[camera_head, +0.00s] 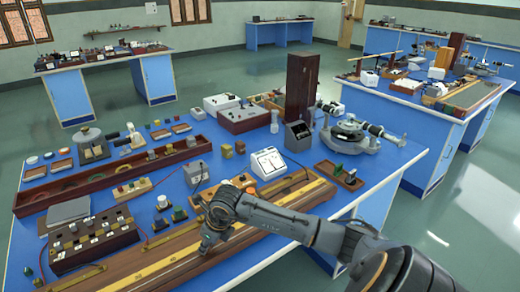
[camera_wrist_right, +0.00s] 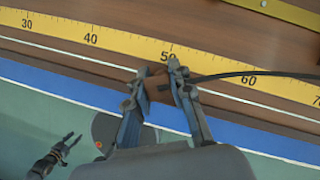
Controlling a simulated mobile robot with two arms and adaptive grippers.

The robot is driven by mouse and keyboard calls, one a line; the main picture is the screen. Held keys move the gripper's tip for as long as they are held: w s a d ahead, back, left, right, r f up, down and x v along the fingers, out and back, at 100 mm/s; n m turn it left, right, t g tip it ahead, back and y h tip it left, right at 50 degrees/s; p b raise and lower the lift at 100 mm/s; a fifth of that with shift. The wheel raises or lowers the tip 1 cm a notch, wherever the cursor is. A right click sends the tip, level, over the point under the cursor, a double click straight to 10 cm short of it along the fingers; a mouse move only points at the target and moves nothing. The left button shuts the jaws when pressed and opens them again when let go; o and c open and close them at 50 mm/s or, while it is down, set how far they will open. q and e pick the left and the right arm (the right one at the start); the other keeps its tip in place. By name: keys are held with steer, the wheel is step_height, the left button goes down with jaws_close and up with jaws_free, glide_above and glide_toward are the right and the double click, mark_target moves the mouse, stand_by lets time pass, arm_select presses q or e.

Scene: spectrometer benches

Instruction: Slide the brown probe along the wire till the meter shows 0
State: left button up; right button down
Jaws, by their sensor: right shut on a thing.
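My right gripper (camera_head: 207,250) is down at the long wooden wire board (camera_head: 160,254) near the bench's front edge. In the right wrist view, the right gripper (camera_wrist_right: 161,75) is shut on the brown probe (camera_wrist_right: 157,85), just below the 50 mark of the yellow scale (camera_wrist_right: 110,38). The probe is over the thin pale wire (camera_wrist_right: 75,62); contact is hidden. A black cable (camera_wrist_right: 245,74) runs right from the probe. The white meter (camera_head: 268,162) stands behind the board; its reading is too small to tell. A dark pronged part, likely my left gripper (camera_wrist_right: 72,138), shows low left.
A dark box with several switches or plugs (camera_head: 90,240) stands left of the board. A grey-white box (camera_head: 196,174) and small parts stand behind it. A round spectrometer (camera_head: 350,134) stands at the right. The floor (camera_wrist_right: 30,115) lies beyond the blue bench edge.

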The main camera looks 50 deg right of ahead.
steer(key=shift+s+f, duration=0.15)
steer(key=shift+f, duration=0.15)
steer(key=c, duration=1.1)
jaws_free()
steer(key=v, duration=1.2)
steer(key=shift+w+r, duration=0.15)
steer(key=shift+w, duration=0.1)
